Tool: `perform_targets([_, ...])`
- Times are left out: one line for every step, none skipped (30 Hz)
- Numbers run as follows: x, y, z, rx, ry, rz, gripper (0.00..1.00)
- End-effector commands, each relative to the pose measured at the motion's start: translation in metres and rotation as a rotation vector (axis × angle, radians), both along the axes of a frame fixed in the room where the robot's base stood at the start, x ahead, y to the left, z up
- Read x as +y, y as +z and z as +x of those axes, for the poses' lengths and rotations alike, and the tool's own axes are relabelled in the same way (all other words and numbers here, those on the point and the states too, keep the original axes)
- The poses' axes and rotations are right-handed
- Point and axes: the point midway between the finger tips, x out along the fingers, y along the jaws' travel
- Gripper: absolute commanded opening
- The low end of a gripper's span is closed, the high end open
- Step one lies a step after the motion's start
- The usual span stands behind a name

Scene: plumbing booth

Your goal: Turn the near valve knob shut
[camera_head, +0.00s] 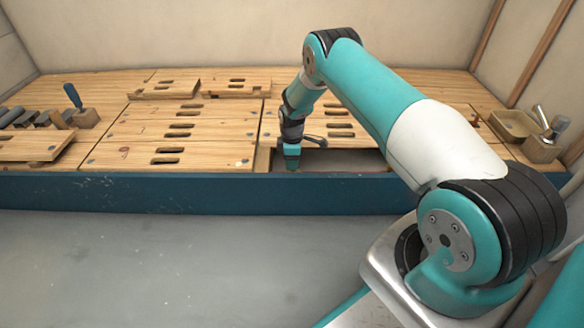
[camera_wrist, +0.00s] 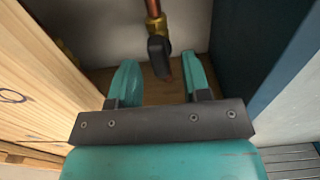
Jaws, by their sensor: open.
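The near valve shows in the wrist view as a brass fitting (camera_wrist: 155,24) on a copper pipe (camera_wrist: 153,7), with a dark knob (camera_wrist: 158,47) on its end. My gripper (camera_wrist: 159,72) is open, and its two teal fingers stand on either side of the knob's lower end. Gaps show between each finger and the knob, and I see no contact. How deep the fingers sit relative to the knob is hard to tell. In the head view my gripper (camera_head: 292,164) points down into a gap in the wooden floor. The valve is hidden there.
A wooden board edge (camera_wrist: 45,75) flanks my gripper on the left and a dark blue wall (camera_wrist: 245,50) on the right. The floor opening (camera_head: 345,161) is narrow. Slotted wooden panels (camera_head: 130,130) surround it.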

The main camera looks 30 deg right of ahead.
Motion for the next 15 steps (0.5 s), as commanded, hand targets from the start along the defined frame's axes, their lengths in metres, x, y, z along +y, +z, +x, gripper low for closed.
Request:
perform_targets([-0.0001,-0.007,0.0001,0.0,0.0,0.0,0.44])
perform_targets([0.0,-0.0087,0.0,0.0,0.0,0.0,0.44])
perform_targets([0.0,-0.0104,0.0,0.0,0.0,0.0,0.44])
perform_targets([-0.0001,-0.0111,0.0001,0.0,0.0,0.0,0.44])
perform_targets([-0.0001,-0.0116,0.0001,0.0,0.0,0.0,0.44])
perform_targets([0.0,-0.0119,0.0001,0.0,0.0,0.0,0.44])
perform_targets([0.0,-0.0119,0.0002,0.0,0.0,0.0,0.44])
perform_targets([0.0,-0.0118,0.0002,0.0,0.0,0.0,0.44])
perform_targets([0.0,-0.0116,0.0002,0.0,0.0,0.0,0.44])
perform_targets([0.0,-0.0114,0.0001,0.0,0.0,0.0,0.44])
perform_targets([-0.0001,-0.0114,0.0001,0.0,0.0,0.0,0.44])
perform_targets([-0.0001,-0.0114,0.0001,0.0,0.0,0.0,0.44])
perform_targets([-0.0001,-0.0114,0.0001,0.0,0.0,0.0,0.44])
perform_targets([-0.0001,-0.0113,0.0001,0.0,0.0,0.0,0.37])
perform_targets([-0.0001,-0.0113,0.0001,0.0,0.0,0.0,0.28])
